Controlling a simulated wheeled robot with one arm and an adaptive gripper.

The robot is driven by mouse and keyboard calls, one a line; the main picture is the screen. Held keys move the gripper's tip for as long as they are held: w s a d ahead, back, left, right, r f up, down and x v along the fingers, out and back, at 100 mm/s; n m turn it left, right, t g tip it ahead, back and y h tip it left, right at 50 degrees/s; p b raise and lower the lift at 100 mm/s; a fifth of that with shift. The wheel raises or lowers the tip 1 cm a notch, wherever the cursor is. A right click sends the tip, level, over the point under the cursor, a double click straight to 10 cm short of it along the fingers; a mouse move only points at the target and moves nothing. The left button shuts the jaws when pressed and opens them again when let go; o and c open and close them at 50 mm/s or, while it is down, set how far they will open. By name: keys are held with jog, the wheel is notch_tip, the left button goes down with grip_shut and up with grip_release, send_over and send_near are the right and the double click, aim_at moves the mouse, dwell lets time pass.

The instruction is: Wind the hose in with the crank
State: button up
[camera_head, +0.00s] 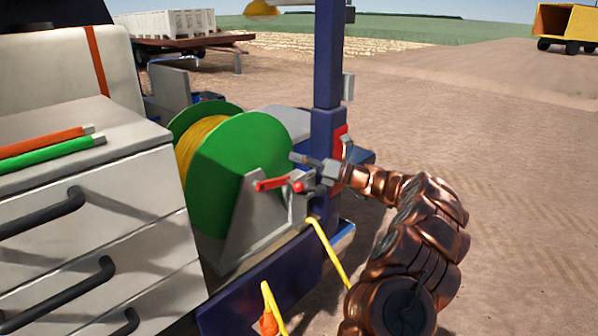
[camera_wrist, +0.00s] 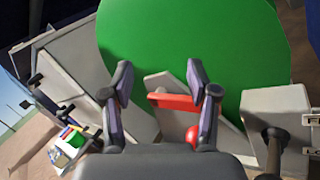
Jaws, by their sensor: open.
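The hose reel has a large green disc (camera_head: 238,165) with yellow hose (camera_head: 198,140) wound behind it, on a grey bracket (camera_head: 248,222). A red crank (camera_head: 268,184) with a round red knob (camera_head: 298,187) is at the front of the bracket. In the wrist view the red crank arm (camera_wrist: 172,101) lies between my fingers, with the red knob (camera_wrist: 192,136) close to the right finger. My gripper (camera_head: 300,168) is open, its fingers (camera_wrist: 158,75) spread on either side of the crank arm. Contact cannot be told. The palm hides part of the bracket.
A blue post (camera_head: 327,160) stands right behind my gripper. A grey drawer cabinet (camera_head: 100,215) with orange and green rods on top is at left. Loose yellow hose (camera_head: 328,250) hangs over the blue front edge. An orange cone (camera_head: 268,323) is below. Open dirt lies right.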

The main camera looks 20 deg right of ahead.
jog(key=shift+r, duration=0.4)
